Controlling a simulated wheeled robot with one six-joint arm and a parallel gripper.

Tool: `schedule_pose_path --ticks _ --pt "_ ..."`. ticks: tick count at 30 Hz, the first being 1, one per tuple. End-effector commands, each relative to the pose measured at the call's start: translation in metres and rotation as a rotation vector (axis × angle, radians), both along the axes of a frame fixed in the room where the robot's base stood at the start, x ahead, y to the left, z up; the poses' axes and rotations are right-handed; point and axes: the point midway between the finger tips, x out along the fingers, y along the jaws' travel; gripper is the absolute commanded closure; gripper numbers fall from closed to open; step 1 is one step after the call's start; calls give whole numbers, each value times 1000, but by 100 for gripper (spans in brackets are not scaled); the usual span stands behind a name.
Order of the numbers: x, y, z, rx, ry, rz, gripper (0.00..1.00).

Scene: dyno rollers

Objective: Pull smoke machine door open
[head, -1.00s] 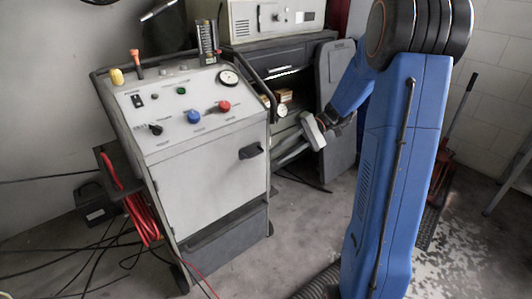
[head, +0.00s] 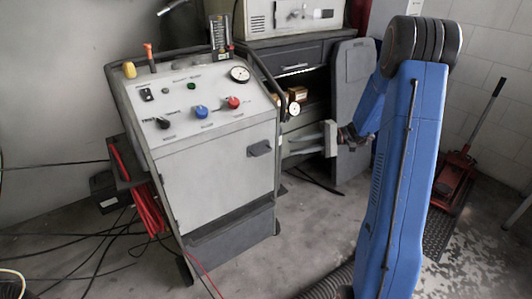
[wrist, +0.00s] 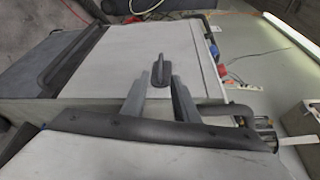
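The smoke machine (head: 203,120) is a pale grey cabinet with a sloped panel of knobs and a gauge. Its front door (head: 205,185) looks shut. A small black handle (head: 259,149) sits near the door's upper right edge. In the wrist view the handle (wrist: 158,71) stands on the pale door (wrist: 120,62). My gripper (head: 284,148) is at the right side of the machine, a little right of the handle. In the wrist view my gripper (wrist: 160,77) is open, its two fingertips apart. The handle appears between and just beyond the tips; I see no contact.
A dark workbench (head: 300,55) with a beige device (head: 290,18) stands behind. A red hose (head: 148,205) hangs on the machine's left side. Black cables (head: 75,255) lie on the floor at left. A red jack (head: 455,175) stands at right. Floor before the machine is clear.

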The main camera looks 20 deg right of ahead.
Motion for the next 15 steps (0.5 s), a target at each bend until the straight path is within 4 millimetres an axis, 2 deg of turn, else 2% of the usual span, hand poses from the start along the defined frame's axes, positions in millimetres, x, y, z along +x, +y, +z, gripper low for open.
schedule_pose_path --ticks 3,15 --pt "1 23 -2 -1 -1 3 73" --pt "6 90 -8 -2 0 2 73"
